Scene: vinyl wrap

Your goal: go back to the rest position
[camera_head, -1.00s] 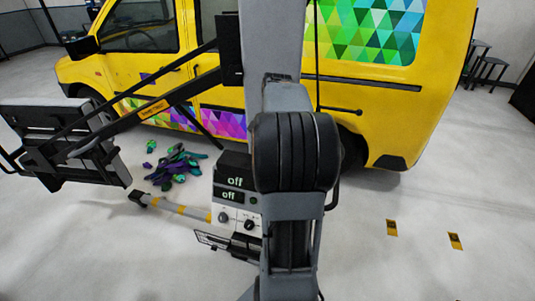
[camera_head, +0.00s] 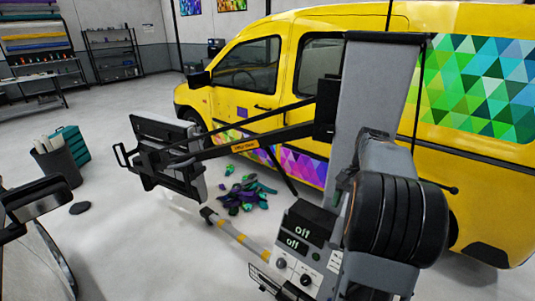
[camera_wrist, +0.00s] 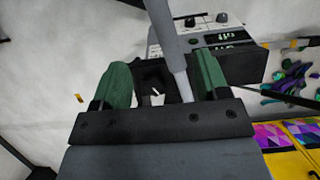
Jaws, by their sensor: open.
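My gripper (camera_wrist: 162,72) shows in the wrist view as two green fingers spread apart on a dark mount. It is open. A grey pole passes through the view between the fingers; I cannot tell whether it touches them. No object is seen held. My arm stands at the right of the head view, in front of the yellow van (camera_head: 237,68), and hides part of its side. The gripper itself is not visible in the head view.
A control box (camera_head: 292,262) reading "off" stands close by my arm, with a lamp panel (camera_head: 165,158) on a boom left of it. Colourful scraps (camera_head: 248,192) lie on the floor by the van. A dark bin (camera_head: 56,170) stands left. Open floor lies at the back left.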

